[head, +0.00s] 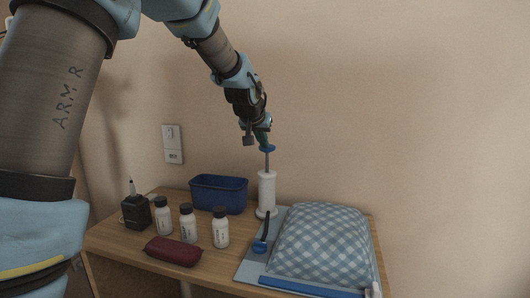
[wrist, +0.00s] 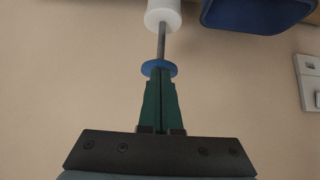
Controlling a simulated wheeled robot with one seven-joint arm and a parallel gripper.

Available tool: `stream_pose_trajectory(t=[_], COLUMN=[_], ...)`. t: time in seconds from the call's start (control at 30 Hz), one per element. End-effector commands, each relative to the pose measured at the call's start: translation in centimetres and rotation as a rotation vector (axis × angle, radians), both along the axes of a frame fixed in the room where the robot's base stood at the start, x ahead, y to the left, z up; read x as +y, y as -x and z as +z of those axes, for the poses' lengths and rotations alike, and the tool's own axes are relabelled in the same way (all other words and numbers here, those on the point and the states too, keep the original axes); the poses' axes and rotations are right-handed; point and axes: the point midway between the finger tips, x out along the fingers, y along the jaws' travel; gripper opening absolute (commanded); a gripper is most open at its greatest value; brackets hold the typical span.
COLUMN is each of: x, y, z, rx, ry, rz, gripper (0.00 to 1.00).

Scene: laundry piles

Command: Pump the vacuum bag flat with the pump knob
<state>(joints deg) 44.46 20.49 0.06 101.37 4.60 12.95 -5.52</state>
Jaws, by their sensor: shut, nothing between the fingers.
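The vacuum bag (head: 322,245) lies at the right of the table, puffed up around a blue checked item, with a blue bar along its front edge. A white pump cylinder (head: 267,192) stands upright behind and left of it, with its grey rod raised. The blue pump knob (head: 268,149) tops the rod; it also shows in the wrist view (wrist: 159,67). My gripper (head: 265,141) is directly above the knob, pointing down. Its green fingers (wrist: 159,82) are shut with nothing between them, and their tips are at the knob, apparently touching it. A blue valve piece with a dark hose (head: 261,245) sits at the bag's left edge.
A blue bin (head: 218,193) stands left of the pump. Several white bottles (head: 188,222), a dark red case (head: 173,251) and a black box (head: 136,211) occupy the table's left side. A wall socket (head: 172,144) is behind. Space above the bag is clear.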

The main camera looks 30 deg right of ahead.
Motion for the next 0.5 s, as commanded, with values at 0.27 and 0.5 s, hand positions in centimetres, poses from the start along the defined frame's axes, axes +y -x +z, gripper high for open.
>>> stream_pose_trajectory(t=[0.27,0.5], x=[2.5,3.2], y=[2.7,3.5], z=[3.4,4.6], rx=[-0.001,0.000], ry=[0.001,0.002], rz=[0.000,0.000], gripper=[0.00,0.00])
